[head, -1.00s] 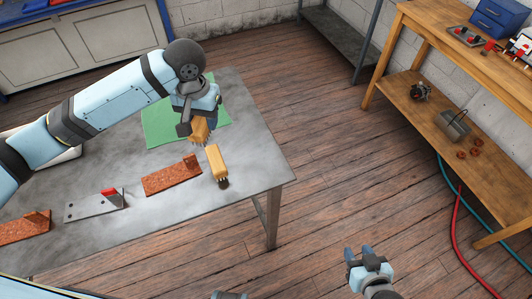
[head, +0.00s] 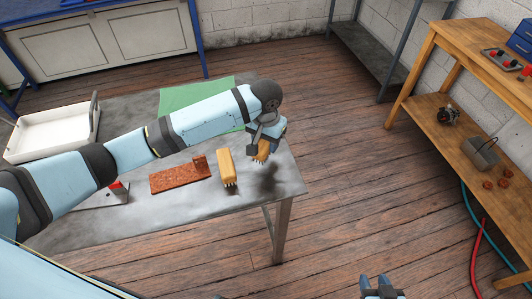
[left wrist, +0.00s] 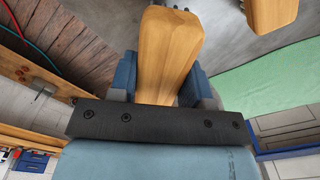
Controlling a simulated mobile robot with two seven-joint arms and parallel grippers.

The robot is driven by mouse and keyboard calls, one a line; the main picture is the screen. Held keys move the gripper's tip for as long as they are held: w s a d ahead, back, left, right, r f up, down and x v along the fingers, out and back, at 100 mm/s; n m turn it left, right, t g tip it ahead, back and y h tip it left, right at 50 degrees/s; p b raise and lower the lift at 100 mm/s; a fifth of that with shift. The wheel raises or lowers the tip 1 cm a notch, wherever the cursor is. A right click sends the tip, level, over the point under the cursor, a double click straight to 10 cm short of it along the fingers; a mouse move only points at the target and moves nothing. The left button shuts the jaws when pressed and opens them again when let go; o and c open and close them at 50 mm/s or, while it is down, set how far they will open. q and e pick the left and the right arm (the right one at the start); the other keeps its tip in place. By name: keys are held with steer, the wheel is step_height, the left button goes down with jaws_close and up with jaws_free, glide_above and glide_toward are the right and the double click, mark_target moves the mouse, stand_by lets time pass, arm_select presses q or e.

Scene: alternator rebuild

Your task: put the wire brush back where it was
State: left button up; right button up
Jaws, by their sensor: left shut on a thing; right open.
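My left gripper (head: 264,143) is shut on a wooden-handled brush (head: 262,152), held above the right end of the grey table (head: 200,205); a dark shadow lies on the tabletop below it. In the left wrist view the handle of the held brush (left wrist: 168,50) sits between the blue fingers. A second, similar wooden brush (head: 225,163) lies on the table just left of the held one, apart from it. Its edge also shows in the left wrist view (left wrist: 270,12). I cannot tell the bristle types apart. My right gripper (head: 380,287) is open and empty over the floor.
A rust-red plate with a raised block (head: 180,178) lies left of the second brush. A grey plate with a red part (head: 118,190) is partly behind my arm. A green mat (head: 190,97) and white tray (head: 50,135) are farther back. A wooden bench (head: 440,85) stands right.

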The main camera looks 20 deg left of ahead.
arm_select(q)
steer(key=shift+f, duration=2.85)
steer(key=o, duration=0.8)
steer(key=shift+f, duration=0.15)
steer(key=shift+o, duration=0.2)
step_height(320, 180, up, 12)
steer(key=shift+r, duration=0.2)
